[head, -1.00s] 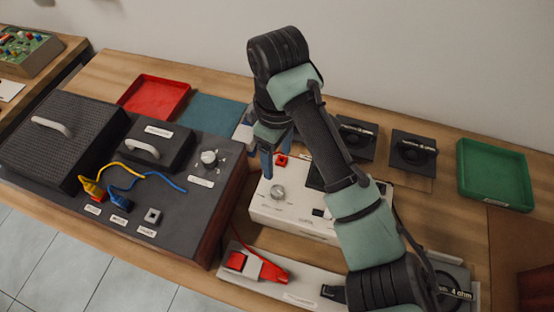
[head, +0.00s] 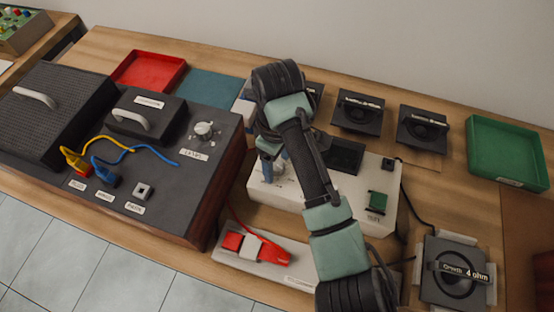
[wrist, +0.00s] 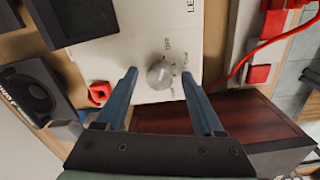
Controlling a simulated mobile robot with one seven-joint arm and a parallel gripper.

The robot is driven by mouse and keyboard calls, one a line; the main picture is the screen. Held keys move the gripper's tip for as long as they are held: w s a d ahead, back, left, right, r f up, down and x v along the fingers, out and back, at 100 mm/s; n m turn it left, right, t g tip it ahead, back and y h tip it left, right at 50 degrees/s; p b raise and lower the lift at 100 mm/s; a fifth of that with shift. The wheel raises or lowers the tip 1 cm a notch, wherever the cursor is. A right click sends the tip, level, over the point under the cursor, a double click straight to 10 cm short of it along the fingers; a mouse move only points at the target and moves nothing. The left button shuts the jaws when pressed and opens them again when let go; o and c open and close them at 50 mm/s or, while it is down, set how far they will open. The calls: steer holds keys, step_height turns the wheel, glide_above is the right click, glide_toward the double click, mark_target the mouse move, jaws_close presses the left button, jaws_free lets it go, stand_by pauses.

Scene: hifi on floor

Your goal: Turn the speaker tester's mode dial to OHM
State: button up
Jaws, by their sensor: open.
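The speaker tester (head: 370,218) is a white box in the middle of the bench, with a dark screen and a green switch. Its round silver mode dial (wrist: 160,74) shows in the wrist view, with small markings around it that are too blurred to read reliably. My gripper (wrist: 159,76) is open, with one blue finger on each side of the dial; whether they touch it, I cannot tell. In the head view my gripper (head: 268,168) is over the tester's left part, and my arm hides most of the dial.
A dark amplifier unit (head: 215,165) with its own silver knob stands close on the left. A strip with red clips (head: 258,250) lies in front. Several speakers (head: 360,112), a red tray (head: 150,70) and a green tray (head: 508,150) surround it.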

steer(key=shift+c, duration=0.2)
jaws_close()
steer(key=shift+r+p, duration=0.1)
steer(key=shift+p, duration=0.35)
steer(key=shift+r+m+p, duration=0.1)
steer(key=shift+m+p, duration=0.25)
steer(key=shift+m, duration=0.05)
steer(key=m+p, duration=0.3)
steer(key=p, duration=0.1)
steer(key=shift+a+r, duration=0.1)
steer(key=m+p, duration=0.4)
steer(key=shift+f+m, duration=0.2)
steer(key=shift+m, duration=0.2)
steer(key=shift+w, duration=0.1)
